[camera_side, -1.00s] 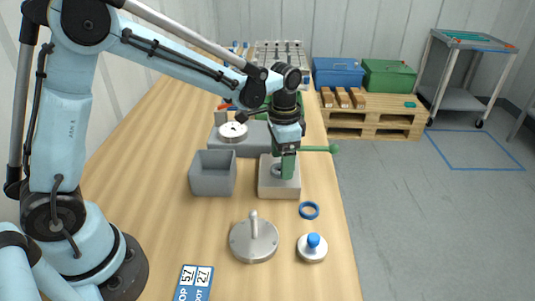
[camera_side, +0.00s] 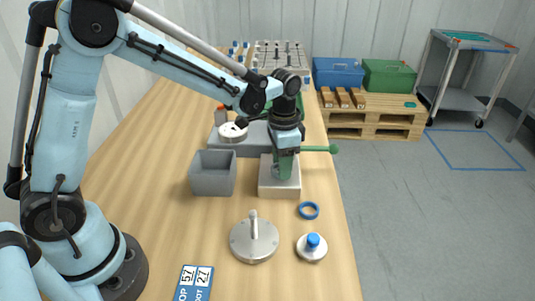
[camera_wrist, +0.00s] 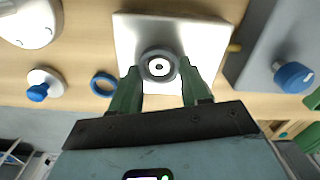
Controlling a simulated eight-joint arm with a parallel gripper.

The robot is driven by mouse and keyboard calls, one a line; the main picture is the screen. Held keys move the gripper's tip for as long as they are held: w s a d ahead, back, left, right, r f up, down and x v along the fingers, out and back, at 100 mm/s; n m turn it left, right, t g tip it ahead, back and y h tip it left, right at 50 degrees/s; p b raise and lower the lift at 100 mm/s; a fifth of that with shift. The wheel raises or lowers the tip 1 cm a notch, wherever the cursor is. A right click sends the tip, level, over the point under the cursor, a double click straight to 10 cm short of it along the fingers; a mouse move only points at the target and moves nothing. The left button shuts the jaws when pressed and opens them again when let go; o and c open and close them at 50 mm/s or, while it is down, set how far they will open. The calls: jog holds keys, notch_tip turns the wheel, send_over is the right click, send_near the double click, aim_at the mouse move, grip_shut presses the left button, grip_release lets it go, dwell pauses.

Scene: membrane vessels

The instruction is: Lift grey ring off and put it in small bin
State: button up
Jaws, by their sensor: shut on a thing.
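The grey ring (camera_wrist: 147,55) sits around a round metal part at the middle of a pale square block (camera_wrist: 205,40). The block also shows in the side view (camera_side: 280,190). My gripper (camera_wrist: 159,70) has its green fingers on both sides of the ring and is shut on it. In the side view my gripper (camera_side: 283,174) points down at the block top, and its fingers hide most of the ring. Whether the ring is clear of its seat cannot be told. The small grey bin (camera_side: 212,183) stands open just left of the block, apart from it.
A blue ring (camera_side: 309,210) lies right of the block. A round metal lid with a post (camera_side: 254,239) and a blue-knobbed disc (camera_side: 312,247) are in front. A grey fixture (camera_side: 250,139) with a green-knobbed rod is behind.

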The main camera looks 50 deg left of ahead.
jog(key=shift+r, duration=0.1)
jog(key=shift+r, duration=0.55)
jog(key=r, duration=0.2)
jog(key=d+r, duration=0.1)
jog(key=shift+s+r, duration=0.3)
jog(key=shift+s, duration=0.1)
jog(key=shift+s+d+r, duration=3)
jog(key=shift+d+r, duration=1.2)
jog(key=shift+r, duration=0.35)
jog(key=n, duration=1.4)
send_near(214, 170)
jog(key=s+d+r, duration=0.2)
jog(key=d+r, duration=0.1)
jog(key=d, duration=0.1)
jog(key=shift+a+f, duration=0.15)
jog(key=shift+f, duration=2.2)
jog(key=shift+a+f, duration=0.1)
jog(key=shift+f, duration=2.25)
jog(key=shift+f, duration=0.1)
